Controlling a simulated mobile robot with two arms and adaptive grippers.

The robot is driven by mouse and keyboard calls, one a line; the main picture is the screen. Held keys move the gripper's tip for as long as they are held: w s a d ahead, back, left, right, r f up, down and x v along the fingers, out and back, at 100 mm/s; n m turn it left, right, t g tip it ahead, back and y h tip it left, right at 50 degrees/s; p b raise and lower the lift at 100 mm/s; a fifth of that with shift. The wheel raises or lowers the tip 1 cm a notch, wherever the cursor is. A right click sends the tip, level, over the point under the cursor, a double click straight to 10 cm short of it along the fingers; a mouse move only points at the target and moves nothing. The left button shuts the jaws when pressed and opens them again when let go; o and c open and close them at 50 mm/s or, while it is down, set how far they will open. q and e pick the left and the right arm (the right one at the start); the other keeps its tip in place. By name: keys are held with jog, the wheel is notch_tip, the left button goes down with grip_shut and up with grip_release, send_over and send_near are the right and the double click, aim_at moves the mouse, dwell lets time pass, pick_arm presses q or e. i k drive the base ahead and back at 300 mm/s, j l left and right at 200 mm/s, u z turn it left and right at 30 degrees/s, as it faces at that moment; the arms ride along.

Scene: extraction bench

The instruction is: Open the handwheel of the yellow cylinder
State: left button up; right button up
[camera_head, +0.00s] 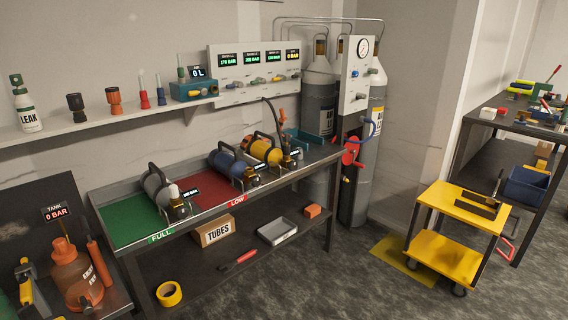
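The yellow cylinder (264,151) lies on its side at the right end of the bench's top row of cylinders. It has a dark carry handle over it. Its valve end (288,163) points toward the front right, with a brass-coloured fitting and a small dark part that looks like the handwheel. A small display stands beside the valve, too small to read. Whether the valve is open or shut cannot be told. Neither of my grippers shows in the head view.
A blue cylinder (226,165) and a grey cylinder (157,184) lie left of the yellow one on the bench (115,220). A hose (271,112) hangs close behind it. A yellow cart (463,208) stands right. The floor before the bench is clear.

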aim_at(292, 166)
jog(key=i+l+z, duration=0.4)
jog(key=i, duration=0.5)
jog(key=i+z, duration=0.4)
jog(key=i, duration=0.55)
jog(key=i+l+u, duration=0.1)
jog(key=i+u, duration=0.15)
jog(key=i, duration=0.25)
jog(key=i+l+u, duration=0.15)
jog(key=i+u, duration=0.15)
jog(key=i, duration=0.2)
jog(key=i+l+u, duration=0.1)
jog(key=u, duration=0.35)
jog(key=i+l+u, duration=0.2)
jog(key=u, duration=0.2)
jog(key=i+l+u, duration=0.2)
jog(key=u, duration=0.25)
jog(key=i+l+u, duration=0.1)
jog(key=l+u, duration=0.2)
jog(key=u, duration=0.15)
